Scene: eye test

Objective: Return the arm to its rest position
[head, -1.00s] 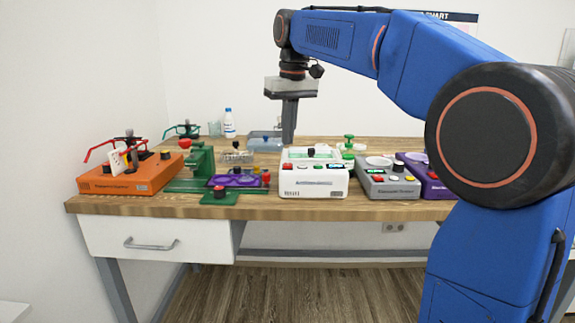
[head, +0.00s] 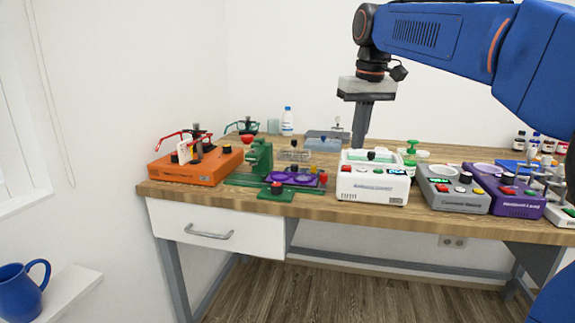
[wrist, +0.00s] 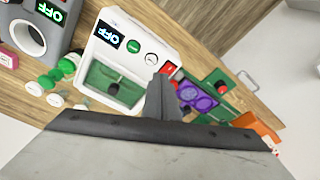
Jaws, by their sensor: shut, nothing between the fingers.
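My gripper (head: 361,121) points down from my blue arm, above the back part of the wooden table. It is shut and holds nothing. In the head view its fingertips are close behind the white device (head: 373,196); I cannot tell their exact height above the table. In the wrist view the shut fingers (wrist: 160,98) stand out in front of the white device (wrist: 165,55). My arm reaches in from the right side of the head view.
The table (head: 325,211) also holds an orange device (head: 187,172), a green press (head: 260,158), a grey device (head: 455,198) and a purple device (head: 517,203). A white bottle (head: 287,122) stands at the back. A blue mug (head: 20,295) is on a ledge at lower left.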

